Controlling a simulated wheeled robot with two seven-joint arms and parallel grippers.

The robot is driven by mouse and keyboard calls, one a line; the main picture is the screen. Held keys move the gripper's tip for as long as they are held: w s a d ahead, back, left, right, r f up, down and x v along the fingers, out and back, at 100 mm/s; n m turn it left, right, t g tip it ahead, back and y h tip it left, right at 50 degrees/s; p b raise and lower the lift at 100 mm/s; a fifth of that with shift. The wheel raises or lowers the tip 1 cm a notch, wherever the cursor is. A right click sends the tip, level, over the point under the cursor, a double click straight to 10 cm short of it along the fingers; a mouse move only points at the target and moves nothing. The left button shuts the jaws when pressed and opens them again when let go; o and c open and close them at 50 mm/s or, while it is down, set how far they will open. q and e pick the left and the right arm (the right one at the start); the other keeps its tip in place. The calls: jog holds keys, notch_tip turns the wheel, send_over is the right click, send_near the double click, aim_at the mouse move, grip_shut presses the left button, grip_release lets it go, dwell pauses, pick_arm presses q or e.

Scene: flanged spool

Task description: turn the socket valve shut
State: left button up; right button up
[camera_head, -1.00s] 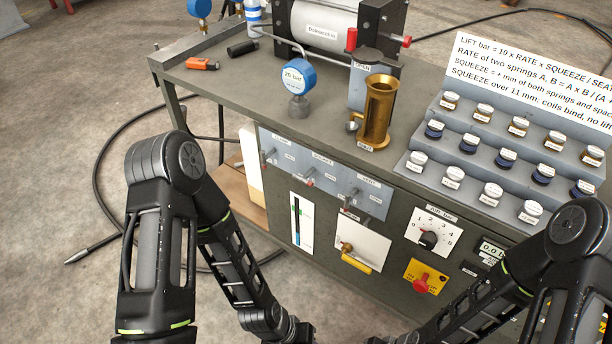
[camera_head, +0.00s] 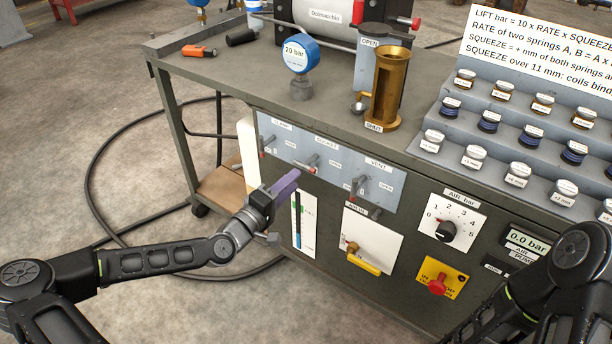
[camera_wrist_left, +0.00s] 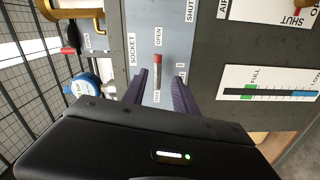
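The socket valve is a small grey lever with a red tip (camera_head: 311,169) on the grey valve panel (camera_head: 340,190), between the clamp and vent levers. In the left wrist view the socket lever (camera_wrist_left: 158,62) lies with its red tip toward the OPEN label. My left gripper (camera_head: 290,179) is in front of the panel, just below the lever in the head view. In the left wrist view its two purple fingers (camera_wrist_left: 161,78) are open, one each side of the lever's line, with no contact visible. My right gripper is out of view; only its arm shows at lower right.
The clamp lever (camera_head: 265,150) and vent lever (camera_head: 358,186) flank the socket lever. Below are the level gauge (camera_head: 302,225), a yellow handle (camera_head: 363,264) and a red button (camera_head: 437,285). A brass cylinder (camera_head: 387,90) and gauge (camera_head: 298,55) stand on the cart top.

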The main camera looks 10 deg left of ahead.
aim_at(303, 168)
pick_arm(q)
jog(key=shift+a+r, duration=0.25)
jog(key=shift+a, duration=0.05)
jog(key=shift+w, duration=0.15)
jog(key=shift+w+d, duration=0.2)
jog(key=shift+w, duration=0.05)
jog(key=x, duration=0.7)
grip_shut()
dwell(0.4)
